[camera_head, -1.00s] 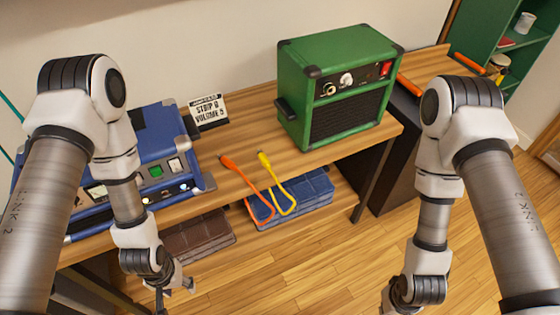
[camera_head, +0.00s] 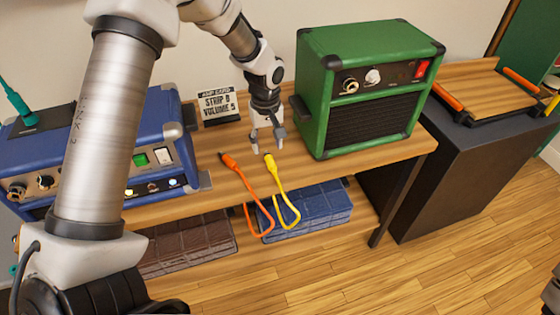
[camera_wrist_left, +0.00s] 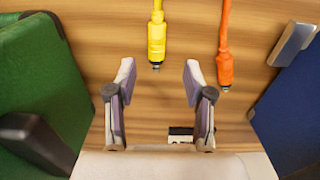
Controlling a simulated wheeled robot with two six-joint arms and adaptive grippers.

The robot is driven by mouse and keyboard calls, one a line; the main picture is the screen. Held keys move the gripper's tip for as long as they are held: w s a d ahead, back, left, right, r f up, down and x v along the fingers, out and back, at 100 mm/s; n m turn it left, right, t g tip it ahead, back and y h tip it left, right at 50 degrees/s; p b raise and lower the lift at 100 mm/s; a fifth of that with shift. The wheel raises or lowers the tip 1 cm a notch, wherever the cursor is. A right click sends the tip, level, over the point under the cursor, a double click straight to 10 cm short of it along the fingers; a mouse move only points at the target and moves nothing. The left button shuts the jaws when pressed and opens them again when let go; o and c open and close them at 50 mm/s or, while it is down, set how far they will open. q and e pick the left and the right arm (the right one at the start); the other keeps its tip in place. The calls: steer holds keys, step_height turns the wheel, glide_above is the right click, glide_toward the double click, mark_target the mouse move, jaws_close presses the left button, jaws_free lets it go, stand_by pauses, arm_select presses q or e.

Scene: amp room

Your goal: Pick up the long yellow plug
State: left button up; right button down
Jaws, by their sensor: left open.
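The yellow plug (camera_head: 272,168) lies on the wooden bench, its yellow cable looping down over the front edge. In the left wrist view the yellow plug (camera_wrist_left: 156,38) points its metal tip toward my open jaws. My left gripper (camera_head: 267,150) is open and empty, just behind the plug's tip. In the wrist view the left fingers (camera_wrist_left: 160,76) stand on either side of the plug's line, with the tip short of the space between them. My right gripper is out of view; only a bit of that arm shows at the lower right edge.
An orange plug (camera_head: 232,165) lies beside the yellow one, to its left in the head view. The green amp (camera_head: 365,110) stands close on the right, the blue amp (camera_head: 130,150) on the left. A small card sign (camera_head: 218,106) stands behind. Bare bench surrounds the plugs.

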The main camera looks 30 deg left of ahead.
mark_target(270, 160)
arm_select(q)
steer(key=f, duration=0.5)
steer(key=shift+w+d+f, duration=0.1)
steer(key=shift+d+f, duration=0.25)
steer(key=shift+f, duration=0.05)
steer(key=shift+r, duration=0.15)
steer(key=shift+c, duration=0.7)
jaws_close()
steer(key=shift+r, duration=0.1)
